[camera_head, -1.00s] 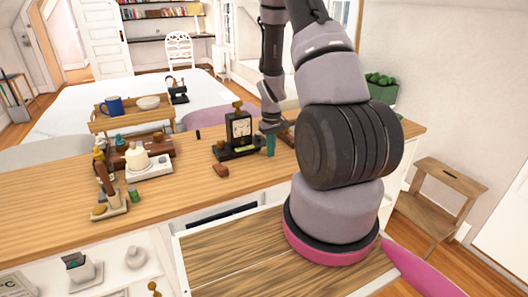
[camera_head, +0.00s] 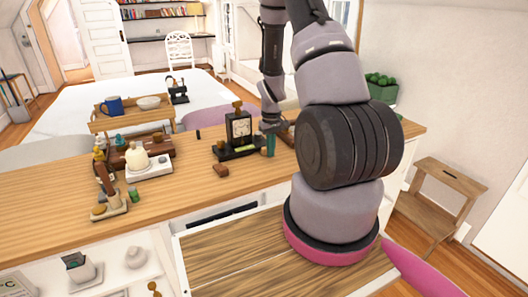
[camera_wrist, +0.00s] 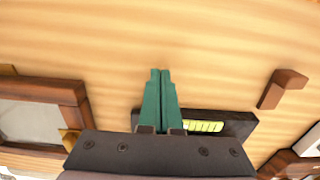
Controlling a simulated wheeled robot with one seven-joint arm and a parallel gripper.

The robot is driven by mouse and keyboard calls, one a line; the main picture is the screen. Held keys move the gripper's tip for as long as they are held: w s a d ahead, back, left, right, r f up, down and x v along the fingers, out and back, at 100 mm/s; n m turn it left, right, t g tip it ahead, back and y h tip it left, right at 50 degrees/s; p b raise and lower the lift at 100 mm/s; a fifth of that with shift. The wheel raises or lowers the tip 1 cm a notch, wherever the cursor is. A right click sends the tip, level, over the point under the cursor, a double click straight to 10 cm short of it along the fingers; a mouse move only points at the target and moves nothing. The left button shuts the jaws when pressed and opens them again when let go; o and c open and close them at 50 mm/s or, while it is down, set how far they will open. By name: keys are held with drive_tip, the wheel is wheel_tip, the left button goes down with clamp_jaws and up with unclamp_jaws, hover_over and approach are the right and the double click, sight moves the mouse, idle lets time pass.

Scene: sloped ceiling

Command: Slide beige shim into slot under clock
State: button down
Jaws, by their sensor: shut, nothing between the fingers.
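The black clock (camera_head: 239,128) with a pale face and a brown knob on top stands upright on a dark base (camera_head: 240,153) on the wooden counter. A yellow-green strip (camera_head: 244,148) lies at the front of that base; it also shows in the wrist view (camera_wrist: 204,127). My gripper (camera_head: 270,146) has green fingers and points down just right of the clock. In the wrist view its fingertips (camera_wrist: 160,73) are together with nothing between them, over bare counter. I cannot make out a beige shim for certain. The slot under the clock is not clear.
A small brown block (camera_head: 221,170) lies in front of the clock; it also shows in the wrist view (camera_wrist: 282,89). A brown-framed panel (camera_wrist: 42,112) lies left in the wrist view. A white scale-like device (camera_head: 149,168) and a tray stand (camera_head: 110,208) occupy the counter's left.

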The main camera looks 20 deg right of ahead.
drive_tip(key=shift+f, duration=0.25)
drive_tip(key=shift+f, duration=0.65)
drive_tip(key=shift+s+a+f, duration=0.1)
drive_tip(key=shift+s+f, duration=0.2)
drive_tip(key=shift+f, duration=0.15)
drive_tip(key=shift+w, duration=0.1)
drive_tip(key=shift+r, duration=0.7)
drive_tip(key=shift+s+r, duration=0.4)
drive_tip(key=shift+r, duration=0.5)
drive_tip(key=shift+s+r, duration=0.45)
drive_tip(key=shift+r, duration=0.5)
drive_tip(key=shift+s+r, duration=0.4)
drive_tip(key=shift+r, duration=0.5)
